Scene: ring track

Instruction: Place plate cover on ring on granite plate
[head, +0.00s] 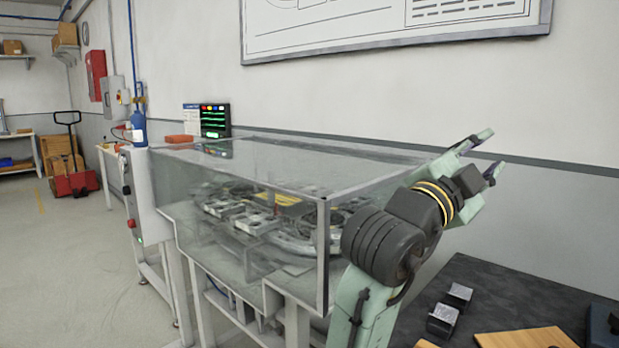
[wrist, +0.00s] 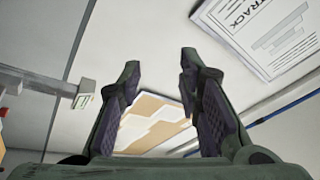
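My gripper (head: 510,147) is raised at the right, above the level of the glass case. Its two fingers are spread, and in the wrist view the gripper (wrist: 160,62) is open with nothing held between the fingers. A dark speckled top (head: 500,290) at the lower right may be the granite plate; my arm hides part of it. Two small grey metal blocks (head: 459,294) (head: 442,320) sit on it. I cannot make out a plate cover or a ring on it in either view.
A clear glass case (head: 250,170) over ring track machinery (head: 270,215) stands left of my arm, close to it. Wooden boards (head: 540,338) and a dark blue item (head: 603,325) lie at the lower right. A wall board (head: 390,20) hangs behind. Floor at the left is open.

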